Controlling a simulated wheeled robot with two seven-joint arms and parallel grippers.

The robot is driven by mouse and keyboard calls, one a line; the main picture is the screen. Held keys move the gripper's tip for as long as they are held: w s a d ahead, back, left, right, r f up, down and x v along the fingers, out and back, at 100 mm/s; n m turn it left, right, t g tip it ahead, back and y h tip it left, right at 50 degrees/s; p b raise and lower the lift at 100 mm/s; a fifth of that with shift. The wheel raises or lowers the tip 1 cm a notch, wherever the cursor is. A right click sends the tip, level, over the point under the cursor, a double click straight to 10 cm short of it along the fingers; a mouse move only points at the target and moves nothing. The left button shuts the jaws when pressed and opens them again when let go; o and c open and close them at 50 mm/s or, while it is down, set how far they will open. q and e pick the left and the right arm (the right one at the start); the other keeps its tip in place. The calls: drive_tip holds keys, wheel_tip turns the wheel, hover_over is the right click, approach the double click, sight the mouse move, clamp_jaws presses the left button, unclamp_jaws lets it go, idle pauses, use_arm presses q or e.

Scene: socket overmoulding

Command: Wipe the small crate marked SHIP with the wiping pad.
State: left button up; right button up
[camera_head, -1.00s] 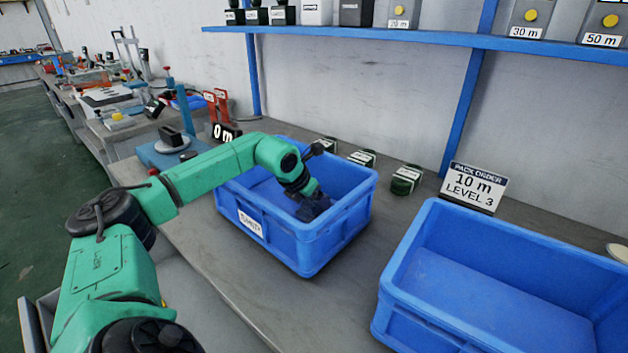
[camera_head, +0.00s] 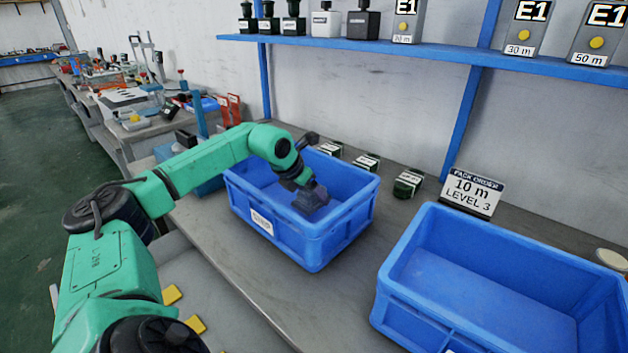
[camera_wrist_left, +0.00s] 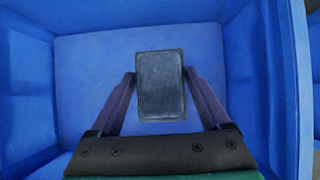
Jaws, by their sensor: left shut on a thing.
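The small blue crate (camera_head: 312,248) with a white SHIP label (camera_head: 262,221) stands on the grey bench, left of a larger blue crate. Whether the pad touches the floor cannot be told. In the head view the pad is hard to tell apart from the gripper. My right gripper is not in view.
A larger empty blue crate (camera_head: 490,290) stands at right. A PACK ORDER sign (camera_head: 473,192) and several dark green items (camera_head: 408,183) stand behind the crates. A blue shelf (camera_head: 420,54) with bottles and boxes runs above. The bench between the crates (camera_head: 345,295) is clear.

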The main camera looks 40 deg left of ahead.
use_arm(q)
drive_tip(key=shift+r+p, duration=0.65)
drive_tip(key=shift+r, duration=0.55)
